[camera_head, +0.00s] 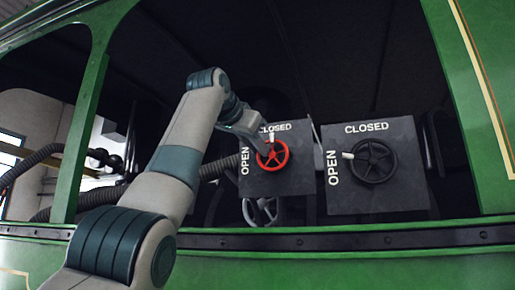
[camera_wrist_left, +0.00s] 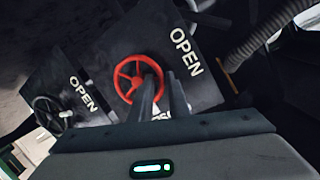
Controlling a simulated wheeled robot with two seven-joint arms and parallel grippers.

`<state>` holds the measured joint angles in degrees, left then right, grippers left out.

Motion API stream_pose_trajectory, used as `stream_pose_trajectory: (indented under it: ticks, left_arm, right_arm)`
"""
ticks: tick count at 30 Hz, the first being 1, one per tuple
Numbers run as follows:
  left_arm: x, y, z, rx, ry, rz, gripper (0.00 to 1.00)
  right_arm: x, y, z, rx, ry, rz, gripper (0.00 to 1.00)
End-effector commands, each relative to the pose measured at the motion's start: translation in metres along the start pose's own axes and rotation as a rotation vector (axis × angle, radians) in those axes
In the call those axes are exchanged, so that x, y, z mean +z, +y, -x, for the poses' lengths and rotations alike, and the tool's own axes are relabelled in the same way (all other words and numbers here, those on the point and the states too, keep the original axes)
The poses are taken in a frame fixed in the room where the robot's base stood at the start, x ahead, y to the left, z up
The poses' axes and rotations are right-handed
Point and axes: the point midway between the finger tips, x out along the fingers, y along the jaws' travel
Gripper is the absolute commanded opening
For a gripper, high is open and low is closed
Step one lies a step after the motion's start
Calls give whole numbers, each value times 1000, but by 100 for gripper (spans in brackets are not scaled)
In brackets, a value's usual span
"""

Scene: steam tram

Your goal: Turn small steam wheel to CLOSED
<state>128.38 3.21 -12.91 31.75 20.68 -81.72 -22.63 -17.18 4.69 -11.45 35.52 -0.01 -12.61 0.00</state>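The small steam wheel (camera_head: 281,155) is red and sits on a dark square plate marked OPEN at left and CLOSED at top. A white pointer (camera_head: 271,134) stands at its top, towards CLOSED. My left gripper (camera_head: 262,145) reaches to the wheel's upper left and covers part of its rim. In the left wrist view, the red wheel (camera_wrist_left: 120,82) lies just beyond the left gripper's fingers (camera_wrist_left: 162,78). The fingers stand apart with a narrow gap, and one overlaps the rim; contact is unclear. My right gripper is out of view.
A larger black wheel (camera_head: 374,172) on its own plate stands to the right, its white pointer (camera_head: 347,156) towards OPEN. The green window frame (camera_head: 350,240) runs below. A ribbed hose (camera_head: 218,166) lies left of the red wheel's plate.

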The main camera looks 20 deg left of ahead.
Motion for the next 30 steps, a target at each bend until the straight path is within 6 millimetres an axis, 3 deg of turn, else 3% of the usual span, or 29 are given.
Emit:
stream_pose_trajectory:
  ticks: [8, 24, 30]
  left_arm:
    - [3, 1, 27, -2, 3, 0, 15]
    - [2, 1, 132, -1, 3, 0, 15]
    - [1, 1, 160, -1, 2, -1, 15]
  right_arm:
    - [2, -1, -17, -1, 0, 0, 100]
    - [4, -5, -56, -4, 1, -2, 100]
    - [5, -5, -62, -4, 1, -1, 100]
